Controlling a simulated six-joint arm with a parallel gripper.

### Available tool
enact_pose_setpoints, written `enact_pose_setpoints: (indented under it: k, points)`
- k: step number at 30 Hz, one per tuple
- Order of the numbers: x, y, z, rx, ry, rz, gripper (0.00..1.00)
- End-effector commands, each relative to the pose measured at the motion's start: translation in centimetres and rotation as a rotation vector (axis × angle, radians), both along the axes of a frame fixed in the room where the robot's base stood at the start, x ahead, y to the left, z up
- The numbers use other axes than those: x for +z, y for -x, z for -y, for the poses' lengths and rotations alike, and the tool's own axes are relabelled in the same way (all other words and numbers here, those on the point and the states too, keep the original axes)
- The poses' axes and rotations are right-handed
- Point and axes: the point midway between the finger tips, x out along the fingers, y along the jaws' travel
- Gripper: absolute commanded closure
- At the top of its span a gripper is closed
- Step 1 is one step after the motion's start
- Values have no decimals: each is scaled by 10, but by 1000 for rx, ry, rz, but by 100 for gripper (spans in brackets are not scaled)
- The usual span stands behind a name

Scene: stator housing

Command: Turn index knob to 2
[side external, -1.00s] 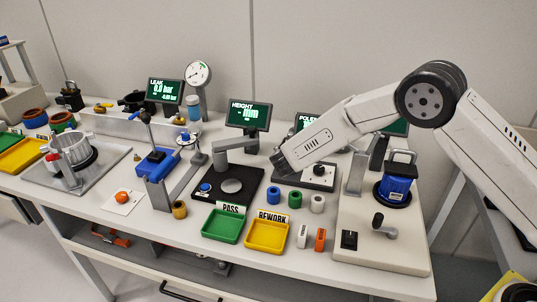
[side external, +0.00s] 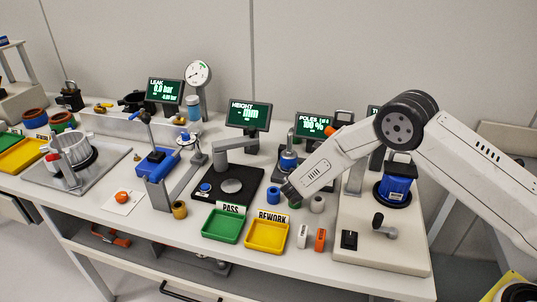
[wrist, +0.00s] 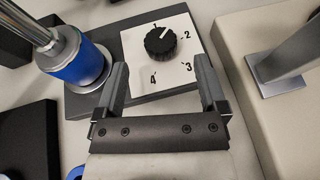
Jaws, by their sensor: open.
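The index knob (wrist: 160,41) is a black ribbed dial on a white plate (wrist: 135,45) printed with 2, 3 and 4. Its white pointer line aims up and right, short of the 2 (wrist: 187,36). In the wrist view my gripper (wrist: 162,72) has its two fingers apart, one each side of the plate's lower part, nothing between them. The knob lies beyond the fingertips, roughly centred. In the side view my gripper (side external: 290,191) is low in front of the poles station, and my arm hides the knob.
A blue cylinder (wrist: 75,60) with a metal rod stands left of the plate. A grey post (wrist: 285,65) rises from the beige base (wrist: 236,65) on the right. The poles display (side external: 314,126) is lit behind. Small rings (side external: 273,195) sit near my gripper.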

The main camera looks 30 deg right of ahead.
Motion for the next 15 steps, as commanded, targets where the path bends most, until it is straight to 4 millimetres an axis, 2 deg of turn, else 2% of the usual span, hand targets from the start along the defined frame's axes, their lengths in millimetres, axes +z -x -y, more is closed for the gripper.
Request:
enact_pose_setpoints:
  k: [7, 15]
  points:
    - [-12, -15, 24, -2, -1, 0, 9]
    - [-17, -22, 33, -1, -1, -1, 9]
